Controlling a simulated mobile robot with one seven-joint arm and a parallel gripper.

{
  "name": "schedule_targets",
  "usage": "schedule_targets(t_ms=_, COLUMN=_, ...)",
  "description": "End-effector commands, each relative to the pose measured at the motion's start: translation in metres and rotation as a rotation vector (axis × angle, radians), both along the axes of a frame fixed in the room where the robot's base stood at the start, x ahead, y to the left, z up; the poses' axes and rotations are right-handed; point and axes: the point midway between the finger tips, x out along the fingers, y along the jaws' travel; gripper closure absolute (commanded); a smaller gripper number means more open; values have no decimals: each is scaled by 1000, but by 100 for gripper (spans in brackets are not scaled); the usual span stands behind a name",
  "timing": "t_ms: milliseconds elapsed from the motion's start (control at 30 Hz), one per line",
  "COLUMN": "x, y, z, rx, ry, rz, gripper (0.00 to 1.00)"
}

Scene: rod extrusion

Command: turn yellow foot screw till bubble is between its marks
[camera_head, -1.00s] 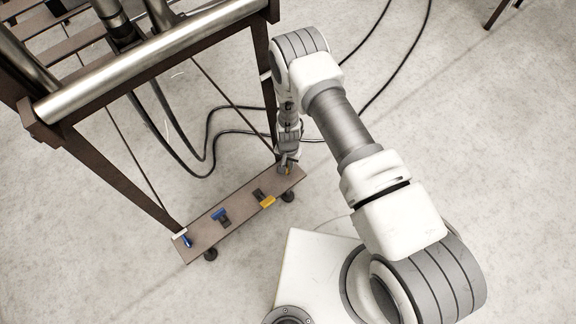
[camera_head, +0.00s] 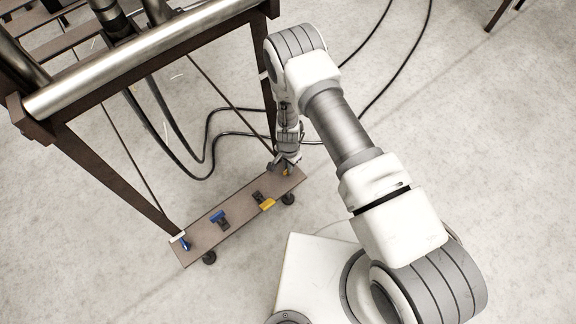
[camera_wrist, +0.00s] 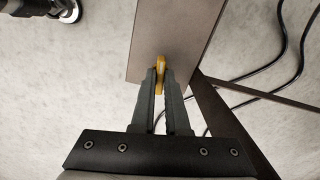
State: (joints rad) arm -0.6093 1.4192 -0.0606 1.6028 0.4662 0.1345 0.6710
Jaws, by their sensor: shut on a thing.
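The yellow foot screw (camera_wrist: 160,72) stands at the far right end of the brown foot plate. Only its yellow handle shows between my fingertips. My gripper (camera_wrist: 159,80) is shut on that handle; in the head view my gripper (camera_head: 284,165) partly covers the screw. A dark level with a yellow tab (camera_head: 267,204) sits on the plate to the lower left of my gripper. Its bubble and marks are too small to make out.
The brown plate (camera_head: 237,208) also carries a blue-tabbed level (camera_head: 218,216) and a blue foot screw (camera_head: 184,243) at its left end. The machine frame (camera_head: 110,172) rises close behind.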

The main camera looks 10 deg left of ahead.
Motion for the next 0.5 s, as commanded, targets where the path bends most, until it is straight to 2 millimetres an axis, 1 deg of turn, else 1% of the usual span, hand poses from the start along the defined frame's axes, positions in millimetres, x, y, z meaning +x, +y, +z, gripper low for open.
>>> schedule_targets(t_ms=167, x=2, y=0, z=0, rx=0, ry=-4, rz=0, gripper=100)
schedule_targets(t_ms=200, x=2, y=0, z=0, rx=0, ry=-4, rz=0, gripper=86)
schedule_targets(t_ms=267, x=2, y=0, z=0, rx=0, ry=-4, rz=0, gripper=75)
schedule_targets(t_ms=300, x=2, y=0, z=0, rx=0, ry=-4, rz=1, gripper=68)
schedule_targets(t_ms=367, x=1, y=0, z=0, rx=1, ry=-3, rz=1, gripper=57)
schedule_targets(t_ms=500, x=1, y=0, z=0, rx=0, ry=-1, rz=1, gripper=57)
